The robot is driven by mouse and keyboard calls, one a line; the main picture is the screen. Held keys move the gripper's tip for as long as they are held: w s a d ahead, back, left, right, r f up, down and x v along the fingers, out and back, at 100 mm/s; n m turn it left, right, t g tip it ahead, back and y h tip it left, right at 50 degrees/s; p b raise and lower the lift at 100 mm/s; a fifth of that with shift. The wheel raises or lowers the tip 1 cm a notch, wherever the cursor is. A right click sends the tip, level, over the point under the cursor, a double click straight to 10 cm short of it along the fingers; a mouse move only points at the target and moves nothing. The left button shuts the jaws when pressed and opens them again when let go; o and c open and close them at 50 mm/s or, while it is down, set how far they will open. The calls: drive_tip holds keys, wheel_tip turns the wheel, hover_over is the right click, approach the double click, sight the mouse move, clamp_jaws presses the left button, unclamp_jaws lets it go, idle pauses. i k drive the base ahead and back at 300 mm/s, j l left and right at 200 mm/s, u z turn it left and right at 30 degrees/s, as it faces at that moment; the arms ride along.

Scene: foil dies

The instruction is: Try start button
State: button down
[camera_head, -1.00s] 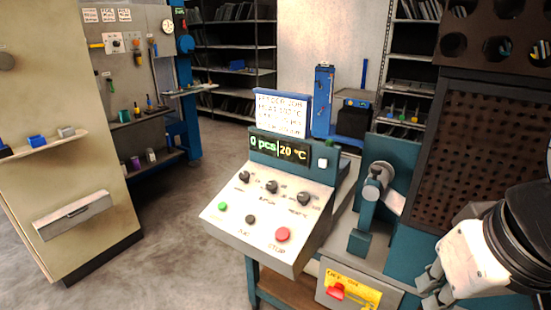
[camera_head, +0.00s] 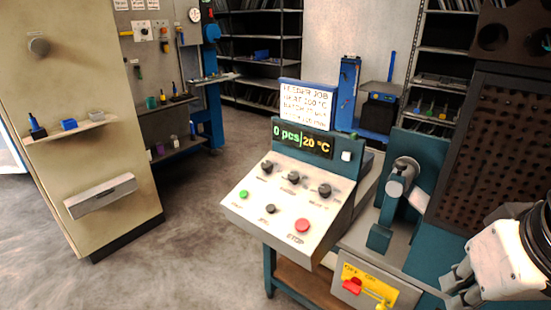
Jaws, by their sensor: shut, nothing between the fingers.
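The slanted white control panel (camera_head: 262,226) stands in the middle of the head view. A small green button (camera_head: 243,194) sits at its lower left; its label is too small to read surely, but it appears to be the start button. A black button (camera_head: 270,209) sits beside it, and a larger red button (camera_head: 302,225) marked STOP is farther right. The display (camera_head: 303,140) reads 0 pcs and 20 °C. My gripper (camera_head: 452,288) is at the lower right edge, shut and empty, well apart from the panel. It is partly cut off by the frame.
Three black knobs (camera_head: 290,177) line the panel above the buttons. A teal machine (camera_head: 405,185) and a brown perforated panel (camera_head: 490,150) stand at the right. A yellow plate with a red switch (camera_head: 352,286) is below. A beige cabinet (camera_head: 75,110) stands left; open floor (camera_head: 195,230) lies between.

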sight(243, 194)
drive_tip(key=i+l+u, duration=0.2)
drive_tip(key=i+u, duration=0.2)
drive_tip(key=i, duration=0.15)
drive_tip(key=i+l+u, duration=0.35)
drive_tip(key=i+l, duration=0.05)
drive_tip(key=i, duration=0.1)
